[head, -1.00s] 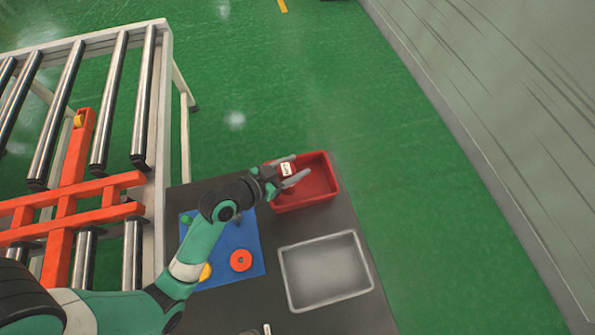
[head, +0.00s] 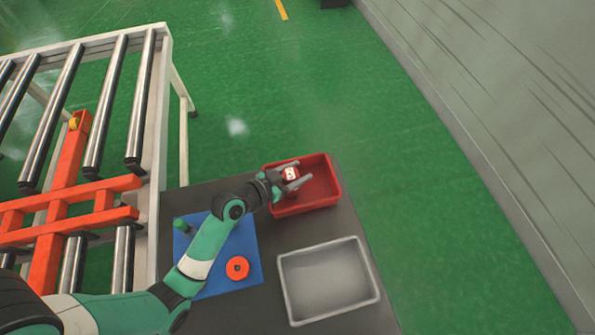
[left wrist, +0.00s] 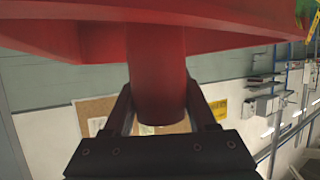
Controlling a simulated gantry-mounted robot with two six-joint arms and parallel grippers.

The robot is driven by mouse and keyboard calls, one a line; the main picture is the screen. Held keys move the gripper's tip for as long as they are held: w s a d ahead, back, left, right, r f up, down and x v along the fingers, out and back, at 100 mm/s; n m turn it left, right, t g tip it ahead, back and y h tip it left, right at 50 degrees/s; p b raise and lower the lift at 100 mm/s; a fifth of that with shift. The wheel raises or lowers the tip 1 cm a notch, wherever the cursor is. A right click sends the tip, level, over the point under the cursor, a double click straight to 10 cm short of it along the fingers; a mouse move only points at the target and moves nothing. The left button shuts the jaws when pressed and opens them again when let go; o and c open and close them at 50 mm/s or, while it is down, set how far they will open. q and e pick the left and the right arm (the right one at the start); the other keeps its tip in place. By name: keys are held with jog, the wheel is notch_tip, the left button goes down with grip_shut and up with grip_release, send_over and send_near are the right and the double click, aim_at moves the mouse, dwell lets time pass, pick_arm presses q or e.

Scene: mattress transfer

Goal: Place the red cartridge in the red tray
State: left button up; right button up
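The red cartridge (head: 291,174) with a white label is between the fingers of my left gripper (head: 298,180). In the left wrist view the red cylinder of the cartridge (left wrist: 155,75) lies between both fingers (left wrist: 160,100), which meet its sides. The red tray (head: 322,196) stands at the far end of the dark table. The cartridge and fingertips appear over the tray's left part. Whether the cartridge touches the tray floor cannot be told. A broad red surface fills the top of the left wrist view. My right gripper is not in view.
An empty grey tray (head: 328,282) stands nearer on the table (head: 225,312). A blue mat (head: 247,238) holds an orange-red ring-like part (head: 237,268) and a green part (head: 181,226). A roller conveyor (head: 150,110) with an orange frame is at the left.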

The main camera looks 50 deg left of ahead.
pick_arm(q)
jog(key=o, duration=0.4)
jog(key=shift+o, duration=0.2)
jog(key=shift+r+p, duration=0.3)
jog(key=p+v, duration=0.1)
jog(key=v, duration=1.1)
jog(key=shift+p, duration=0.4)
jog(key=shift+f, duration=0.1)
